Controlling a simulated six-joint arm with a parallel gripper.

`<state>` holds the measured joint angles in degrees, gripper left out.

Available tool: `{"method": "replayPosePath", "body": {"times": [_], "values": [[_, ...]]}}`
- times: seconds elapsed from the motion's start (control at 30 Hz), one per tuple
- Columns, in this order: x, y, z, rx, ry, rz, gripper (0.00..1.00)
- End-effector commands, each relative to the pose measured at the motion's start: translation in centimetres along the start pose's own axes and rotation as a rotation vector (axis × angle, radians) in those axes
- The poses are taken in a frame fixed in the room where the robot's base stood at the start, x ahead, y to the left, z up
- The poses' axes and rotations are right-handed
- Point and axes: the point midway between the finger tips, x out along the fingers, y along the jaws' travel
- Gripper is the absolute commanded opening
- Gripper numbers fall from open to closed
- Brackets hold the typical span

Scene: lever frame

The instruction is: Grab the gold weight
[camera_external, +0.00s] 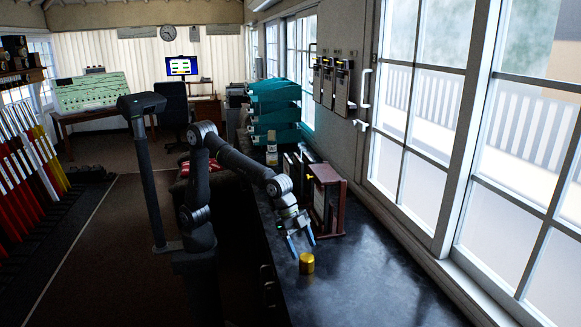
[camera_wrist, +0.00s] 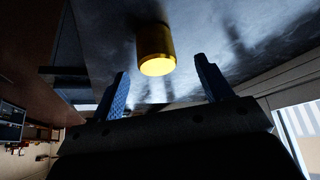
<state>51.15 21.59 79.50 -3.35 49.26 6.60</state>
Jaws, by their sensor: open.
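The gold weight (camera_external: 306,263) is a small shiny cylinder standing on the dark counter (camera_external: 375,290), near its left edge. My gripper (camera_external: 301,246) is open and empty just above and behind the weight in the external view, its fingers pointing down toward the counter. In the wrist view, the weight (camera_wrist: 156,48) lies ahead of the open blue fingers (camera_wrist: 161,80), between their lines and a little nearer the left one. The fingers do not touch it.
A dark red wooden case (camera_external: 326,200) stands on the counter close to the right of my gripper. Teal stacked trays (camera_external: 273,110) and a bottle (camera_external: 271,150) stand farther back. Windows (camera_external: 420,120) line the right side. The counter in front of the weight is clear.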

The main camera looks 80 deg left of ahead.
Motion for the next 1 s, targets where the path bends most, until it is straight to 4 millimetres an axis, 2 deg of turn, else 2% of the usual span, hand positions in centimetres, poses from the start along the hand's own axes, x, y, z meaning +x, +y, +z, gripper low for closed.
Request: {"method": "replayPosePath", "body": {"times": [0.17,0.5,0.73,1.0], "values": [[0.8,0.1,0.0,0.000,0.000,0.000,0.72],[5.3,0.5,0.0,0.001,0.000,0.000,0.72],[5.5,0.5,-0.1,0.001,0.001,0.000,0.72],[5.4,0.5,-0.1,0.000,0.002,0.000,0.19]]}}
